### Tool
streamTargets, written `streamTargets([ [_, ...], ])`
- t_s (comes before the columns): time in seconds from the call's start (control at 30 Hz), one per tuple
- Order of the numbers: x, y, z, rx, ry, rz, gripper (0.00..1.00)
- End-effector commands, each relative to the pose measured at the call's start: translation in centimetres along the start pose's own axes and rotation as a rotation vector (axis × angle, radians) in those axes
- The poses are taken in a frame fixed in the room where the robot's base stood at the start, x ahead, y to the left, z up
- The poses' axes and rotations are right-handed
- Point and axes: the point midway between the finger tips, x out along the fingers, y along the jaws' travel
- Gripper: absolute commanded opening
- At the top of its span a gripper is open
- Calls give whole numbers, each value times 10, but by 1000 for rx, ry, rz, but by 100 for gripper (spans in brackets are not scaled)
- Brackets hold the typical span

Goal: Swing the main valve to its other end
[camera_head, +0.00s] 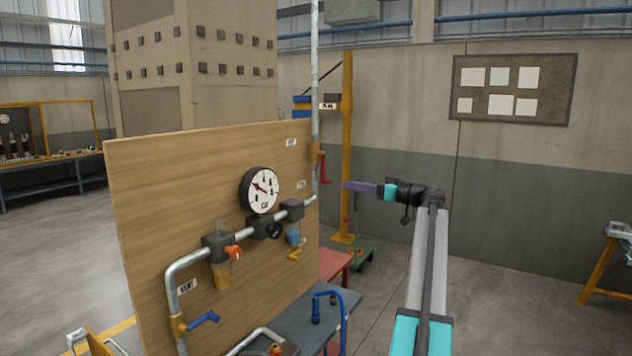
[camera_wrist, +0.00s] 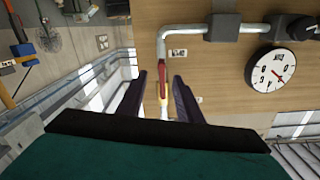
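A red lever valve (camera_head: 323,168) sits on the upright pipe at the right edge of the wooden panel (camera_head: 150,210). Its lever hangs down along the pipe from a brass body. Nearby labels are too small to read, so I cannot confirm that it is the main valve. In the wrist view, which is upside down, the red lever (camera_wrist: 163,71) shows in the gap between my fingers. My gripper (camera_head: 346,186) is open and empty, just right of the lever; its fingers (camera_wrist: 160,95) appear apart from it.
A round gauge (camera_head: 262,190) is on the panel. An orange handle (camera_head: 233,252), a blue handle (camera_head: 203,318) marked VENT and a yellow handle (camera_head: 294,255) are lower along the pipes. A yellow post (camera_head: 347,130) stands behind. Open floor lies to the right.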

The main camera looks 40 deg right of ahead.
Motion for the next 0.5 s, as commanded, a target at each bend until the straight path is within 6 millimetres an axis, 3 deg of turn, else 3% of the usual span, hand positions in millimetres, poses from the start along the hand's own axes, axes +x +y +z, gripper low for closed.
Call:
streamTargets([
  [0.27,20,-5,0,1,-3,-10,33],
  [0.5,50,-6,-1,0,-3,-12,33],
])
